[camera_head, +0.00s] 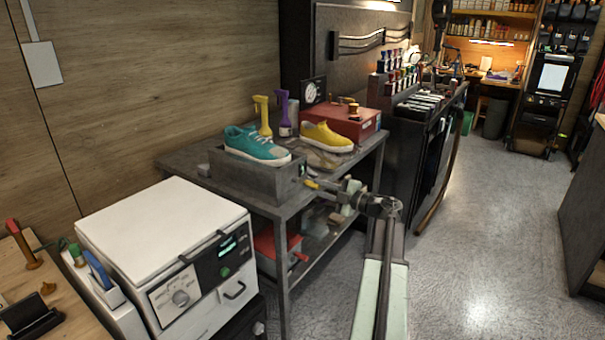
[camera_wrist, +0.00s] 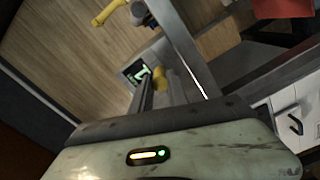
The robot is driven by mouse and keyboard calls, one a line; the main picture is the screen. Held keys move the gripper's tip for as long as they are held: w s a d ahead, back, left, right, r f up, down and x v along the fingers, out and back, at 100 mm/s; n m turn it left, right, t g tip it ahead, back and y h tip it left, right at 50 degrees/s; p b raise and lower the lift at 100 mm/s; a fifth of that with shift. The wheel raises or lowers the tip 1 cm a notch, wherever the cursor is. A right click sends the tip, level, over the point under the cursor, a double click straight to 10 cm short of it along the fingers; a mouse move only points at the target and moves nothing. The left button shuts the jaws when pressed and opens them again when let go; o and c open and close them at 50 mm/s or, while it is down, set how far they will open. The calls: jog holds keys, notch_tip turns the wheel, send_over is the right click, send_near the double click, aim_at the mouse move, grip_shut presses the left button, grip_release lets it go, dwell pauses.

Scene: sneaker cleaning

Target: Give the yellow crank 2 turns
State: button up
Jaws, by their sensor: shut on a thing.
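The yellow crank (camera_head: 311,184) sticks out from the right end of the grey box (camera_head: 250,177) on the metal bench. My gripper (camera_head: 322,186) reaches it from the right and is shut on its yellow handle. In the wrist view the yellow crank handle (camera_wrist: 161,80) shows between the fingers of my gripper (camera_wrist: 166,88). A small dark display (camera_wrist: 138,72) with a green mark lies just beyond the handle. The fingers partly hide the crank, and its arm is too small to make out in the head view.
A teal sneaker (camera_head: 256,146) sits on the grey box. A yellow sneaker (camera_head: 327,137), a yellow spray bottle (camera_head: 263,115) and a red box (camera_head: 345,123) stand nearby. A white oven-like machine (camera_head: 165,255) is at front left. The floor (camera_head: 480,240) to the right is clear.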

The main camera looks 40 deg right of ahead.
jog(key=shift+a+f, duration=0.1)
jog(key=shift+f, duration=0.1)
jog(key=shift+s+a+f+b, duration=0.15)
jog(key=shift+a+f+b, duration=0.35)
jog(key=shift+b, duration=0.05)
jog(key=shift+a, duration=0.1)
jog(key=shift+s+a+f+b, duration=0.2)
jog(key=shift+a+f+b, duration=0.2)
jog(key=shift+a, duration=0.3)
jog(key=shift+s+a+f, duration=0.1)
jog(key=shift+s+a, duration=0.1)
jog(key=shift+a, duration=0.65)
